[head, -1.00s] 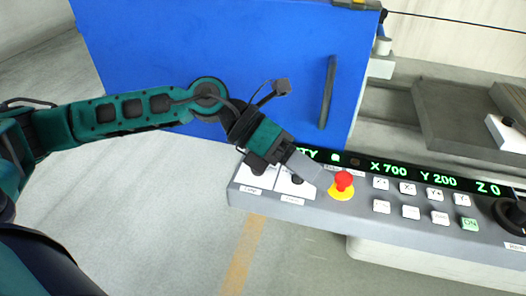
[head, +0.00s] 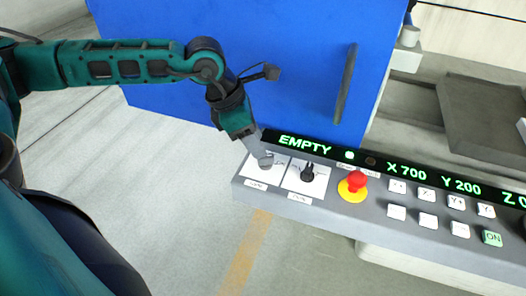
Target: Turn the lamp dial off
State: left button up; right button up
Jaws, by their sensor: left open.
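Two white dial plates sit at the left end of the grey control panel (head: 340,212). The left plate (head: 254,177) has a small label below it that seems to read Lamp. Its knob is mostly hidden by my left gripper (head: 262,158), whose fingertips are right over the plate, pointing down. The jaws are open; I cannot tell whether they touch or straddle the knob. The right plate carries a black dial knob (head: 308,173) in plain view, clear of the gripper. My right gripper is not in view.
A red emergency button (head: 357,181) on a yellow base stands right of the dials. Several white buttons, a green ON button (head: 492,239) and a display strip (head: 305,145) reading EMPTY follow. A blue door (head: 230,65) with a dark handle (head: 346,84) rises behind.

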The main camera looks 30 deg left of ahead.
aim_at(266, 160)
pick_arm(q)
jog(key=shift+x, duration=2.35)
grip_shut()
